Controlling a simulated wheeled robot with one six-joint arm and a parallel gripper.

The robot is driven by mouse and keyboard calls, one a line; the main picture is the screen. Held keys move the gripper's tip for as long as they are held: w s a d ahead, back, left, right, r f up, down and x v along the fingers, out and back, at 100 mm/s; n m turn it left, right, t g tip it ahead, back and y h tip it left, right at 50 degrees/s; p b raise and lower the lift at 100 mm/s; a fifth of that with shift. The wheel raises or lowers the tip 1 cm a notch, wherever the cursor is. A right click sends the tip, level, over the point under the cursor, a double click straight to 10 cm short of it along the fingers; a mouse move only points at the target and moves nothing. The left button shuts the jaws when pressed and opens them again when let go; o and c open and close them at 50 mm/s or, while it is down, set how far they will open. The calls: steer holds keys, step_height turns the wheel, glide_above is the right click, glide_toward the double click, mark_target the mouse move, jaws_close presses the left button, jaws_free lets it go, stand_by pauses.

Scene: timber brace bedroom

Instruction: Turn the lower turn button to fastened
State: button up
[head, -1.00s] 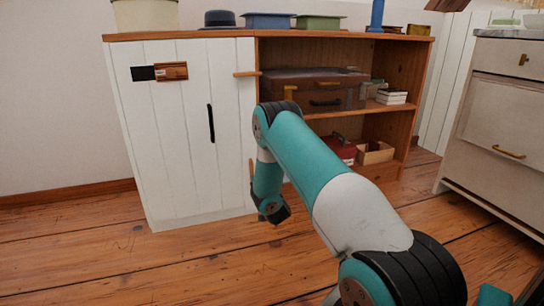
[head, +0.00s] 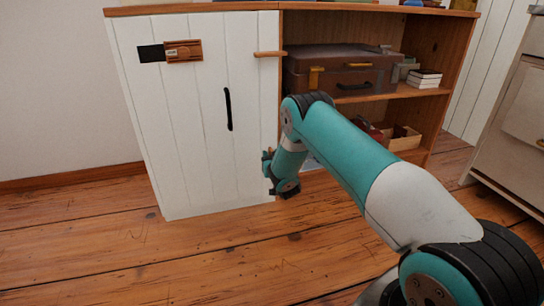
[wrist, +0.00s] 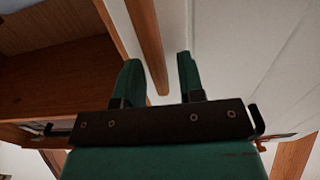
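The lower turn button (wrist: 146,40) is a wooden bar standing upright along the door's edge in the wrist view. In the head view my gripper mostly hides it. The white cabinet door (head: 190,120) is shut. The upper turn button (head: 270,54) lies level across the door's edge and the frame beside it. My gripper (head: 267,165) is at the door's opening edge, low down. In the wrist view my gripper (wrist: 158,75) is open, with one green finger on each side of the bar. I cannot tell whether either finger touches it.
A black handle (head: 228,110) and a wooden slide latch (head: 184,51) are on the door. The open shelf beside it holds a brown case (head: 335,75), white boxes (head: 424,79) and a wooden crate (head: 404,139). A pale drawer cabinet (head: 515,135) stands at right. The floor in front is clear.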

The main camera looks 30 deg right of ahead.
steer(key=shift+d, duration=0.1)
jaws_close()
steer(key=shift+a+n, duration=0.2)
steer(key=shift+n, duration=0.1)
steer(key=n+p, duration=0.1)
steer(key=n, duration=0.4)
steer(key=a+f+n+p, duration=0.1)
steer(key=n, duration=0.5)
steer(key=a+f+n+p, duration=0.1)
steer(key=n, duration=0.5)
steer(key=shift+w+f, duration=0.15)
steer(key=shift+w, duration=0.25)
